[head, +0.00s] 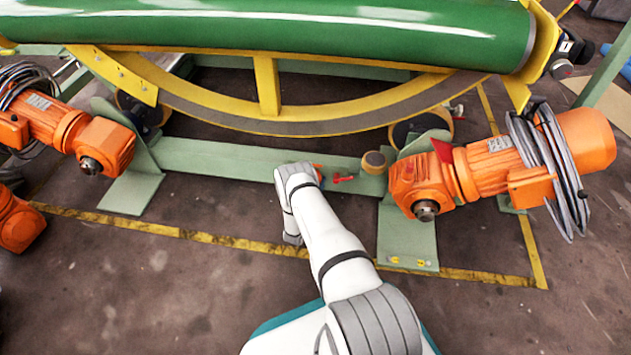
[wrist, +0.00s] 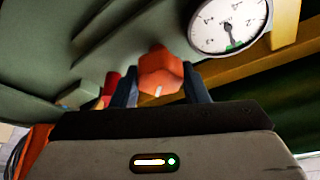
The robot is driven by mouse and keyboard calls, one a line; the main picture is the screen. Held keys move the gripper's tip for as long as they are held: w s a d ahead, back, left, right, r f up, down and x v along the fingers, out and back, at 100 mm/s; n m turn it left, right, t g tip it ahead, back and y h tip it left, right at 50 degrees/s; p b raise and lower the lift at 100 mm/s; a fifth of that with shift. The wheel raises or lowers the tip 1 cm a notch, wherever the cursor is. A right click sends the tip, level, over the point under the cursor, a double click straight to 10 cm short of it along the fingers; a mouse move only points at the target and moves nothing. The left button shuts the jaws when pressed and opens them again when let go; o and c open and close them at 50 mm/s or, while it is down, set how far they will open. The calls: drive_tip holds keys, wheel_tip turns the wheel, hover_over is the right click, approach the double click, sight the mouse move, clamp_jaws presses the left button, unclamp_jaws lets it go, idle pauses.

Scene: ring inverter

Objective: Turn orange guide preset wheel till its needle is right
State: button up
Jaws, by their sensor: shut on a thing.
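The orange guide preset wheel (wrist: 160,72) is in the middle of the wrist view, with a small pale mark on its near face. My gripper (wrist: 160,88) is shut on it, one dark finger on each side. A round white gauge (wrist: 230,22) stands just above and right of the wheel. Its dark needle points downward, toward a green band at the lower edge of the dial; the exact reading is too small to tell. In the head view my white arm reaches to the green beam and hides most of the gripper and wheel.
A red handle (head: 343,178) sits on the green beam (head: 220,160) right of my wrist. Orange motors stand left (head: 70,130) and right (head: 480,170). A yellow curved ring (head: 270,118) and a green cylinder (head: 270,35) lie above.

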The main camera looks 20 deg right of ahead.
idle(0.4)
drive_tip(key=o, duration=0.7)
drive_tip(key=p+v, duration=0.2)
drive_tip(key=v, duration=0.6)
drive_tip(key=shift+d, duration=0.1)
